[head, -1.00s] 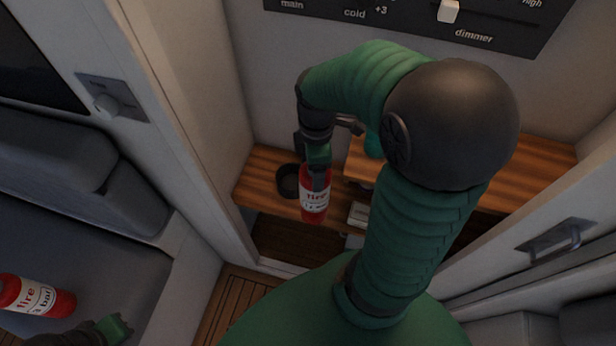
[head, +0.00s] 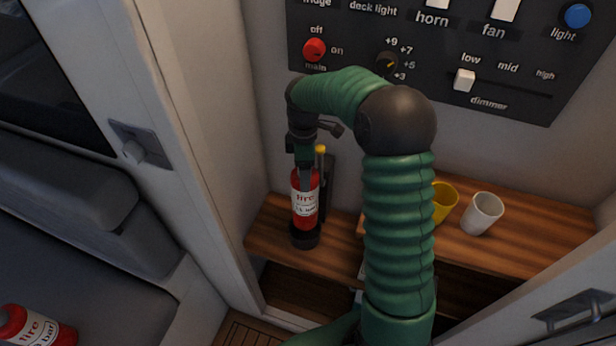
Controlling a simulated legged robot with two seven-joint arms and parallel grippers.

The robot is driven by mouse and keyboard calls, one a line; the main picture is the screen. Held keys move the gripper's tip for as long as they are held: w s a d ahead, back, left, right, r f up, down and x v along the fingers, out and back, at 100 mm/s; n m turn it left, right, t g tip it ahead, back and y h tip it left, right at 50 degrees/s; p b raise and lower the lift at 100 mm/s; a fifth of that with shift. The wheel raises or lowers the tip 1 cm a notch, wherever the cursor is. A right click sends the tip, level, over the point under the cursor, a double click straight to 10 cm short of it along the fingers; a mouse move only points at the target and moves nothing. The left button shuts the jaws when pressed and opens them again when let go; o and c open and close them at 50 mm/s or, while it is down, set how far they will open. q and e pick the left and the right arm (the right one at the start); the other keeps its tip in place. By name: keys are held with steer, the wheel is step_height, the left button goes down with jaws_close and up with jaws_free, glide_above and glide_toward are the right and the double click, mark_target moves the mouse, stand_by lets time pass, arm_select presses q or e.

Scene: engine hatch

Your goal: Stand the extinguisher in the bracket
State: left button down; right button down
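The red extinguisher (head: 306,205) with a white label is upright on the wooden shelf. Its base is at the round black bracket cup (head: 304,236) and appears to be inside it. A black upright piece with a yellow tip (head: 321,150) stands just behind it. My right gripper (head: 305,173) points down from above, its fingers closed around the extinguisher's top. The far finger is mostly hidden. My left gripper is out of view.
Another red extinguisher (head: 35,328) lies on the grey seat at lower left. A yellow cup (head: 444,202) and a white cup (head: 482,213) stand on the shelf (head: 540,243) to the right. A switch panel (head: 430,60) is on the wall above.

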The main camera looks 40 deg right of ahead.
steer(key=shift+w+d, duration=0.1)
steer(key=shift+w, duration=0.2)
step_height(320, 180, down, 11)
steer(key=shift+w+f, duration=0.15)
steer(key=shift+f, duration=0.05)
steer(key=shift+c, duration=0.8)
jaws_free()
